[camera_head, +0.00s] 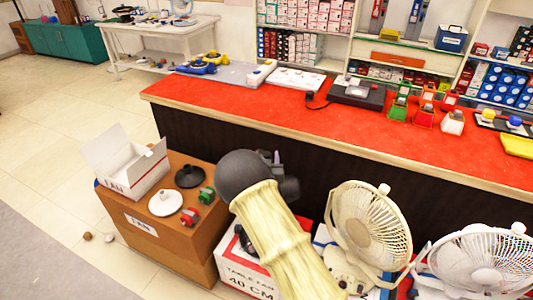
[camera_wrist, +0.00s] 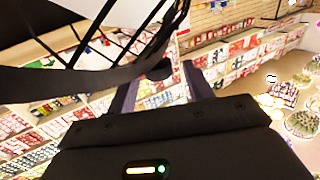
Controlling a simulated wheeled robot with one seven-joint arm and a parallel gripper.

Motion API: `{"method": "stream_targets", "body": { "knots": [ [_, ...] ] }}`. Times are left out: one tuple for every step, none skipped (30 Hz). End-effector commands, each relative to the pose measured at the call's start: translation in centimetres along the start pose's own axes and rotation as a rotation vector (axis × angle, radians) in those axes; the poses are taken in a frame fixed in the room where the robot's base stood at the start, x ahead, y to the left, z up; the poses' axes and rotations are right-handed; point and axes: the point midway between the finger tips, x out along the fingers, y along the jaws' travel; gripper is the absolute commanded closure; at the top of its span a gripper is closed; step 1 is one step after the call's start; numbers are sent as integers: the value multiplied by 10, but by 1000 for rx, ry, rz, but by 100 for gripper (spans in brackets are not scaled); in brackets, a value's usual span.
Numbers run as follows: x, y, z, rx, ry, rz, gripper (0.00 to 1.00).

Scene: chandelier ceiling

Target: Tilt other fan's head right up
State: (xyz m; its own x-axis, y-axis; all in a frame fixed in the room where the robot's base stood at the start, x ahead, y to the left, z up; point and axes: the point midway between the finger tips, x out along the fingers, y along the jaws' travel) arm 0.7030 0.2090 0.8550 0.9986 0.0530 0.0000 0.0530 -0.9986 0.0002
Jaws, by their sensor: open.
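A cream table fan (camera_head: 370,232) stands in front of the red counter, its round caged head upright and turned partly to the right. A white fan (camera_head: 482,262) stands to its right, cut by the frame edge. Its head looks tipped back, facing more upward. My gripper (camera_head: 278,160) is left of both fans and apart from them, mostly hidden behind my arm. In the wrist view my gripper (camera_wrist: 161,88) is open, with no object clearly between its two dark fingers. Neither fan can be made out surely in the wrist view.
The red counter (camera_head: 300,116) runs behind the fans. A cardboard box (camera_head: 160,235) with an open white carton (camera_head: 128,170) stands left. A boxed table fan (camera_head: 235,272) is beside the cream fan. A dark curved frame (camera_wrist: 70,80) crosses the wrist view.

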Motion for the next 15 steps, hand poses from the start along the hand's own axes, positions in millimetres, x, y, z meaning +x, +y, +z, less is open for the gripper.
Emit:
{"method": "stream_targets", "body": {
  "knots": [
    [6, 0, 0, -1, 1, 0, 49],
    [10, 0, 0, 0, 1, 0, 49],
    [13, 0, 0, -1, 0, 0, 49],
    [16, 0, 0, 0, 1, 0, 49],
    [17, 0, 0, 0, 1, 0, 49],
    [19, 0, 0, -1, 1, 0, 49],
    [20, 0, 0, -1, 0, 0, 49],
    [21, 0, 0, -1, 0, 0, 49],
    [21, 0, 0, -1, 0, 0, 49],
    [21, 0, 0, -1, 0, 0, 49],
    [21, 0, 0, -1, 0, 0, 49],
    [21, 0, 0, -1, -1, 0, 49],
    [21, 0, 0, -1, 0, 0, 49],
    [21, 0, 0, -1, 0, 0, 49],
    [21, 0, 0, 0, 0, 0, 49]
  ]
}}
